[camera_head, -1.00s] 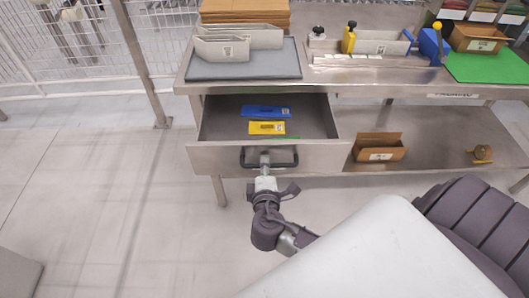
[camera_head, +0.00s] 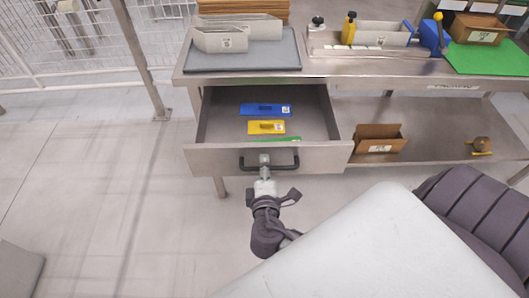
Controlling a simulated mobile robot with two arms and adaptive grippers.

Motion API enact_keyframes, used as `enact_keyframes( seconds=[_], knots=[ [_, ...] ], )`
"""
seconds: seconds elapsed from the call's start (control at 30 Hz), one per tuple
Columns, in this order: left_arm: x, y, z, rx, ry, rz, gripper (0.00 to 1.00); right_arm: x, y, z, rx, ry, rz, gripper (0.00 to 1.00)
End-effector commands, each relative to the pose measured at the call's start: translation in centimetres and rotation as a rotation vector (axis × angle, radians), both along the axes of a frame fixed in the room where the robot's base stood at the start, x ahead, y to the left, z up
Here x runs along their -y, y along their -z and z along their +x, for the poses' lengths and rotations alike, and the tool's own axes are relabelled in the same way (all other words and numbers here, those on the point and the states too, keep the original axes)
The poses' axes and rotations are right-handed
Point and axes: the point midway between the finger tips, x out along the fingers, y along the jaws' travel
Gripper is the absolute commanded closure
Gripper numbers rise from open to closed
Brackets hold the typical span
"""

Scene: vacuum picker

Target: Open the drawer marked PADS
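The steel drawer (camera_head: 215,161) under the bench stands pulled out, with its inside showing. A blue packet (camera_head: 266,110), a yellow packet (camera_head: 266,127) and part of a green packet (camera_head: 283,139) lie in it. Its front has a dark bar handle (camera_head: 287,165). No PADS marking is readable on it from here. My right gripper (camera_head: 265,162) is at the middle of the handle, its narrow fingertips shut on the bar. My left gripper is not in view.
The bench top (camera_head: 340,70) carries a grey mat (camera_head: 273,59) with upright grey holders and a green mat (camera_head: 487,59). A cardboard box (camera_head: 378,138) and a tape roll (camera_head: 482,145) sit on the lower shelf.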

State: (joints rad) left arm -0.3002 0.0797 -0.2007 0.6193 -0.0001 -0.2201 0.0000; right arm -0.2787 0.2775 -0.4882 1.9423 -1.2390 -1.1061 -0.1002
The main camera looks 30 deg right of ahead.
Motion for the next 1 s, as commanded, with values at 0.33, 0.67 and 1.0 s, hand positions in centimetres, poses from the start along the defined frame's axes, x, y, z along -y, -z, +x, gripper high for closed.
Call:
enact_keyframes(
  seconds=[0.33,0.67,1.0],
  knots=[
    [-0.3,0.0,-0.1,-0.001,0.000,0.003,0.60,-0.4,-0.1,-0.7,-0.002,-0.001,0.001,0.61],
    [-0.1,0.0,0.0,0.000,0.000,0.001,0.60,-3.8,-1.4,-6.2,-0.004,-0.001,0.004,0.61],
    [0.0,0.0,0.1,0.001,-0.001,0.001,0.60,-6.0,-2.4,-9.8,0.000,0.000,0.001,0.61]
  ],
)
